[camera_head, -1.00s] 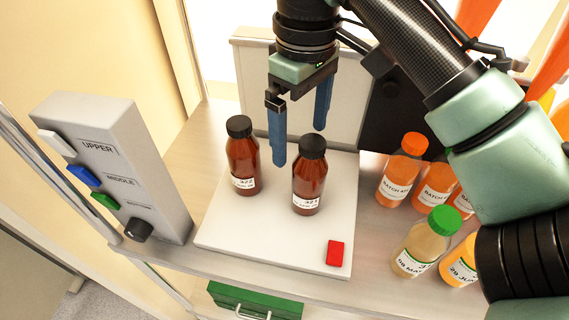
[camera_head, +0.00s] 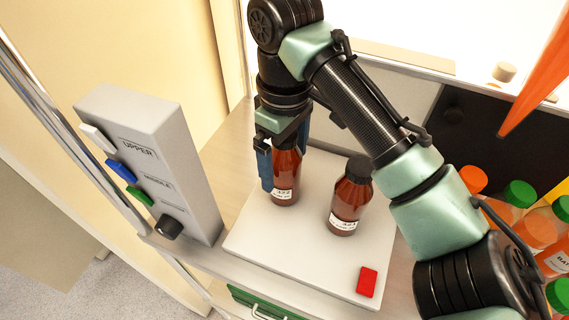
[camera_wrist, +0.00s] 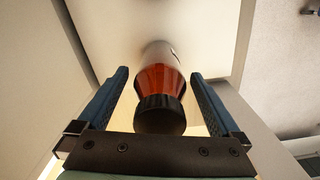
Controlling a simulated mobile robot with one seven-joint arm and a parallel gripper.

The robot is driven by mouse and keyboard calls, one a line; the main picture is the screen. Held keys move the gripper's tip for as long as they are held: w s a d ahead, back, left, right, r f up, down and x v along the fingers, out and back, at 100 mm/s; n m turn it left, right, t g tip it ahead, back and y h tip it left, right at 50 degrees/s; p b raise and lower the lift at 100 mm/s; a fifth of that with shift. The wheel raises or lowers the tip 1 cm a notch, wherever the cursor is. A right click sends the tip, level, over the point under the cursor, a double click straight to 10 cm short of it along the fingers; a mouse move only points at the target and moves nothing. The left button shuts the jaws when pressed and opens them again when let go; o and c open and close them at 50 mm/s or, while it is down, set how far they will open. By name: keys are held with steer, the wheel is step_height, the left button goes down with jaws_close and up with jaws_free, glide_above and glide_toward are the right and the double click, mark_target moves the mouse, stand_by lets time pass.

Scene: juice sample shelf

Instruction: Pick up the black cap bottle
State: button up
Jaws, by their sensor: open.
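Two brown bottles with white labels stand upright on a white board (camera_head: 300,255). The left bottle (camera_head: 286,180) has its top hidden by my gripper (camera_head: 285,165) in the head view. In the wrist view this bottle shows its black cap (camera_wrist: 160,115) and amber body (camera_wrist: 160,75). My gripper (camera_wrist: 160,95) is open, with one blue finger on each side of the bottle and a visible gap on both sides. The right bottle (camera_head: 349,200), also black-capped, stands apart to the right of my gripper.
A red block (camera_head: 367,281) lies at the board's front right. A grey panel (camera_head: 150,160) with coloured knobs stands at the left. Several orange- and green-capped bottles (camera_head: 515,200) crowd the right, partly behind my arm. The board's front left is clear.

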steer(key=shift+f, duration=0.1)
jaws_close()
stand_by(0.5)
